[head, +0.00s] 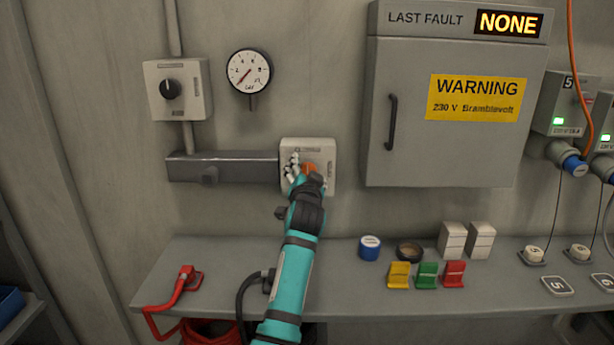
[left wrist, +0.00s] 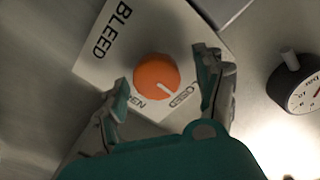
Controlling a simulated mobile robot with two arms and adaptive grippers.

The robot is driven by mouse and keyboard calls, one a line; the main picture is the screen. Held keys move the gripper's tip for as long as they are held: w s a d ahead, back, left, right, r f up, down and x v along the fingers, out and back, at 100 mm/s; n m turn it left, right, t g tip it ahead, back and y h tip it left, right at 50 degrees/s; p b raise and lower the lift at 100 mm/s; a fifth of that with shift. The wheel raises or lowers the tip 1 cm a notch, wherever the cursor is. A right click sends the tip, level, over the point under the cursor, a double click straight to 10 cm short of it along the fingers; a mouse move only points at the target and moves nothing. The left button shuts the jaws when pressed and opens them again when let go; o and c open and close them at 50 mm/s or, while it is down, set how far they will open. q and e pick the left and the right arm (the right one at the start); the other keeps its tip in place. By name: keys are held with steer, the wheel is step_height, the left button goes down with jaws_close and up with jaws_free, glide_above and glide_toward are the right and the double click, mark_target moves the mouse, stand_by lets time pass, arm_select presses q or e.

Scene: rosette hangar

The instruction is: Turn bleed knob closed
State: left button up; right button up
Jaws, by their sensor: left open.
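The orange round bleed knob (left wrist: 157,76) sits on a pale plate (left wrist: 160,32) lettered BLEED. A white mark on the knob points to the lower right in the left wrist view, toward partly legible lettering that seems to read CLOSED. Lettering ending in EN is partly hidden by a finger. My left gripper (left wrist: 164,80) is open, one finger on each side of the knob; contact cannot be told. In the head view the knob (head: 309,168) shows partly behind my left gripper (head: 303,175), in front of the wall plate (head: 321,150). My right gripper is not in view.
A grey bar (head: 225,168) joins the plate's left side. A dial gauge (head: 248,72) and a black selector switch (head: 171,89) are above left. A grey cabinet (head: 405,155) stands right. The shelf below (head: 215,260) holds colored blocks and a red connector (head: 189,277).

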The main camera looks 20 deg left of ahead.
arm_select(q)
step_height(320, 180, up, 9)
steer(key=shift+r, duration=0.15)
stand_by(0.4)
